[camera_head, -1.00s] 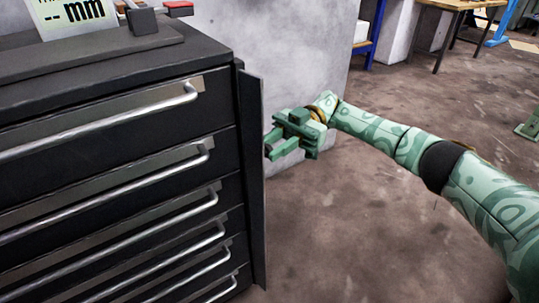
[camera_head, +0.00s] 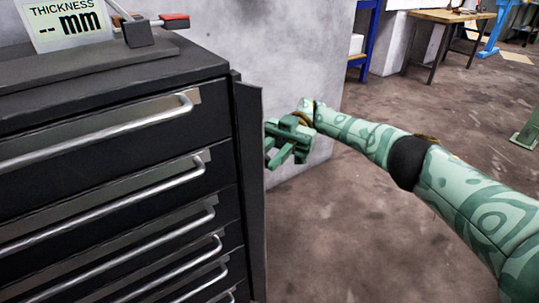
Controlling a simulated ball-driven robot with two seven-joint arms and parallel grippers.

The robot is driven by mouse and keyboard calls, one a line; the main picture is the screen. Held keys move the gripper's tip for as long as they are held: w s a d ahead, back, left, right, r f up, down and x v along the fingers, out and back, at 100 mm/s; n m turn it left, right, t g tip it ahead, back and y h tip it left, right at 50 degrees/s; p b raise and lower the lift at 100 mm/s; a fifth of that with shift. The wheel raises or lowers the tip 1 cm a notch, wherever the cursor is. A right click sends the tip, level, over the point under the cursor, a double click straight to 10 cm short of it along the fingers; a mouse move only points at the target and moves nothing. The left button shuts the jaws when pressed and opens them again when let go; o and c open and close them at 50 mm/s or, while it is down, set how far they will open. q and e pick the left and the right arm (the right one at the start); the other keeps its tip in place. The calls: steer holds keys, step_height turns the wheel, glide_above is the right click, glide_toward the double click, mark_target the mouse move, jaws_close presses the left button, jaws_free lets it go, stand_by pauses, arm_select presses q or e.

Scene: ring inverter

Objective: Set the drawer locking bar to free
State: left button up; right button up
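The drawer locking bar (camera_head: 250,185) is a tall dark flap at the right front edge of the black drawer cabinet (camera_head: 120,190). It stands out from the cabinet's front corner, clear of the drawer fronts. My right gripper (camera_head: 271,150) is just right of the bar's outer edge, near its upper part. Its green fingers point left toward the bar, and I cannot tell whether they touch it. The fingers appear spread with a gap between them, and nothing shows in them. My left gripper is not in view.
Several drawers with silver handles (camera_head: 110,130) are closed. A thickness display (camera_head: 65,22) and a gauge with a red part (camera_head: 172,20) stand on top. A pale wall (camera_head: 300,60) is behind. The floor (camera_head: 350,240) at right is clear; a wooden table (camera_head: 450,17) stands far back.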

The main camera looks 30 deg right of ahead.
steer(key=o, duration=0.4)
steer(key=shift+a, duration=0.1)
steer(key=shift+c, duration=0.2)
steer(key=shift+s, duration=0.1)
